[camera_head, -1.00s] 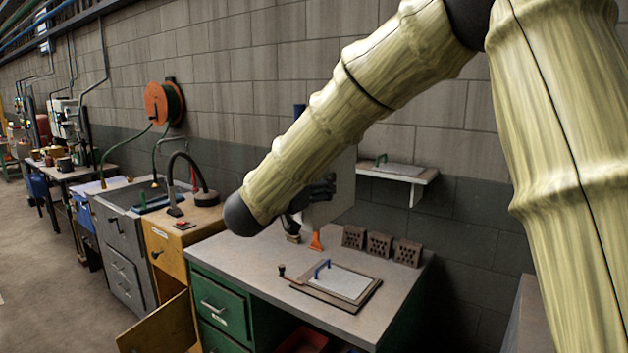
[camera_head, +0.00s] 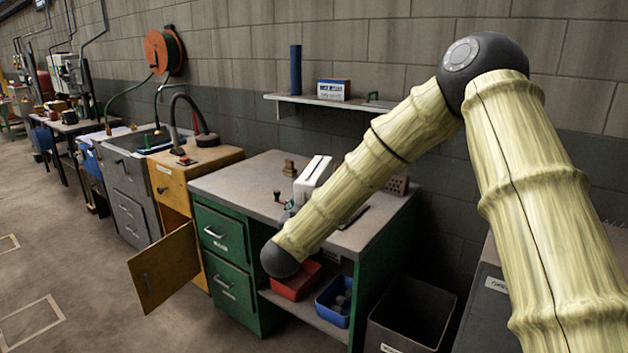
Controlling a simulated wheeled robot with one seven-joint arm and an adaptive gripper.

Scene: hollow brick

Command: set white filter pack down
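A white block-shaped item (camera_head: 313,176), which looks like the white filter pack, is over the grey-topped bench with green drawers (camera_head: 240,179). It is slightly tilted, and a dark line runs along its top. My forearm hides its lower right part, so I cannot tell whether it touches the bench or something on it. My gripper is mostly or wholly hidden behind my forearm; small dark and blue parts beside the pack are too small to identify. Whether the fingers hold the pack does not show.
A wall shelf (camera_head: 285,97) holds a blue cylinder (camera_head: 296,70) and a blue-and-white box (camera_head: 333,89). A brown brick (camera_head: 397,185) sits at the bench's right. Red (camera_head: 296,283) and blue (camera_head: 333,302) bins sit below. A yellow cabinet door (camera_head: 165,268) stands open.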

